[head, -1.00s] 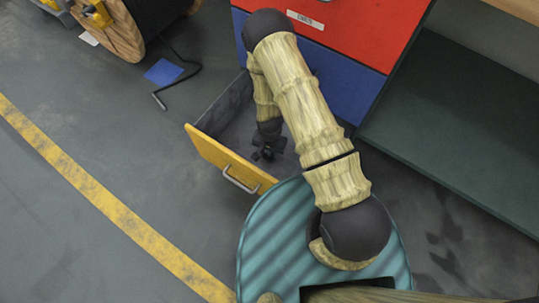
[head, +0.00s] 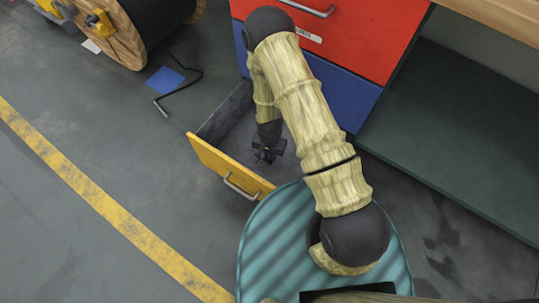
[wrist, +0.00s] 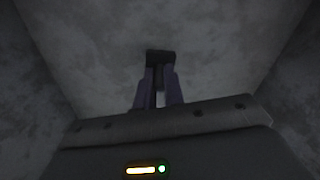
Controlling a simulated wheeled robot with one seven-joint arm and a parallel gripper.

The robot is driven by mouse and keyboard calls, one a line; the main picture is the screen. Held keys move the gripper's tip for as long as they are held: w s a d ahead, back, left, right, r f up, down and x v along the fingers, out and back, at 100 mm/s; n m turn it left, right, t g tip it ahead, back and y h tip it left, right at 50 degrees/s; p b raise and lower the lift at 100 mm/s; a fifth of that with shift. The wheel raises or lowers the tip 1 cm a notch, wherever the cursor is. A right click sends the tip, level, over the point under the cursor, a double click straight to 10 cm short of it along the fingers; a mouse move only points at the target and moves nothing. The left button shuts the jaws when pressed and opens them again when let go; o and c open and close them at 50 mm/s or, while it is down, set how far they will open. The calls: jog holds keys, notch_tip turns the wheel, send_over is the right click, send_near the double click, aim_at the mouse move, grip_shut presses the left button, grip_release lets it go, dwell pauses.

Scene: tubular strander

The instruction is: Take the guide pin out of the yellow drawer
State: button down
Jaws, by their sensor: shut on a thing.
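The yellow drawer (head: 215,164) is pulled open from the lower part of the cabinet, and its grey inside shows. My gripper (head: 264,155) reaches down inside the drawer in the head view. In the wrist view my gripper (wrist: 159,82) is shut on a small dark piece (wrist: 160,57), which shows at and between the fingertips. I take it for the guide pin. Its full shape is too dark to tell, and I cannot tell whether it touches the drawer floor. In the head view the pin cannot be made out.
The red drawer (head: 375,35) and blue drawer (head: 358,100) above are closed. A dark green shelf (head: 450,130) is at the right. A wooden cable reel (head: 122,35), a bent black rod (head: 180,88) and a blue sheet (head: 165,80) are at upper left. The floor left is mostly clear.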

notch_tip(320, 180, up, 6)
jog(key=shift+p, duration=1.05)
